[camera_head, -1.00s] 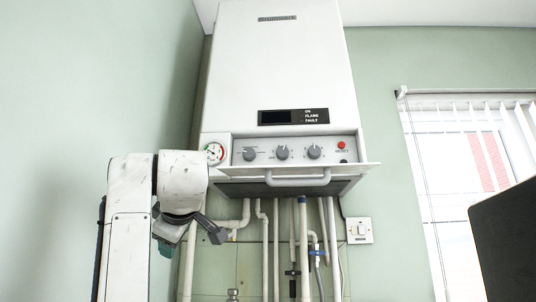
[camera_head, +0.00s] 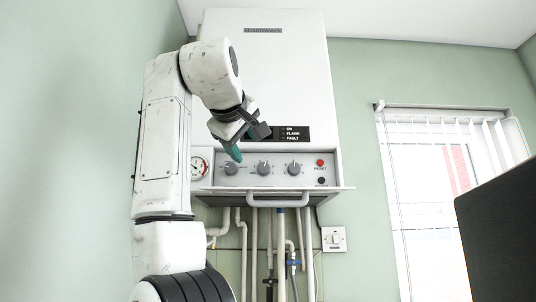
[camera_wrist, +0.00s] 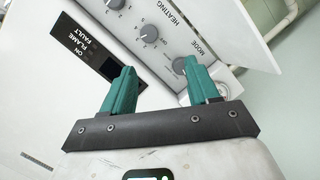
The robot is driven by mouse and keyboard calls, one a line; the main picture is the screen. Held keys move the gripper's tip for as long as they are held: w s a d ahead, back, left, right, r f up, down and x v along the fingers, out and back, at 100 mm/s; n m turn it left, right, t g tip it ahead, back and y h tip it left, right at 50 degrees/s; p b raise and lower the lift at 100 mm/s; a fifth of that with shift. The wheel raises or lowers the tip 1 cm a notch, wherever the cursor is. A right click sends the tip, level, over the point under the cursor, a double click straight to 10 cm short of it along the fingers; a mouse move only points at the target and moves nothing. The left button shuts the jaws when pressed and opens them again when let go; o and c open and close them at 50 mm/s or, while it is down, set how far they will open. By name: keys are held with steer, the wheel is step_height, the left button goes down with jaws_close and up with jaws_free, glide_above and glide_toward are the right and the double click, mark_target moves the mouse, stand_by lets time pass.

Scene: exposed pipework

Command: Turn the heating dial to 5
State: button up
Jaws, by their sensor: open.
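The heating dial (camera_head: 263,169) is the middle of three grey round knobs on the boiler's control panel. In the wrist view the heating dial (camera_wrist: 147,36) has a "HEATING" label and small numbers beside it. Its pointer setting is too small to read. My gripper (camera_head: 237,158) is open and empty, in front of the panel by the left knob, up and left of the heating dial. In the wrist view my gripper (camera_wrist: 160,67) has its teal fingers spread apart, with the mode knob (camera_wrist: 180,65) close to one fingertip. The gripper is not around the heating dial.
A third knob (camera_head: 294,169) and a red reset button (camera_head: 320,162) lie to the right. A pressure gauge (camera_head: 198,167) is at the left. An open flap with a handle (camera_head: 278,200) juts out below the panel. Pipes hang underneath, and a dark panel (camera_head: 510,235) stands at right.

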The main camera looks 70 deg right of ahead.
mark_target(263, 167)
steer(key=shift+g, duration=0.4)
steer(key=p+x, duration=0.1)
steer(key=x, duration=0.2)
steer(key=p+x, duration=0.1)
steer(key=x, duration=0.3)
steer(key=s+r+p+x, duration=0.1)
steer(key=x, duration=0.3)
steer(key=shift+d, duration=0.45)
steer(key=shift+c, duration=0.4)
steer(key=c, duration=1)
steer(key=shift+o, duration=0.2)
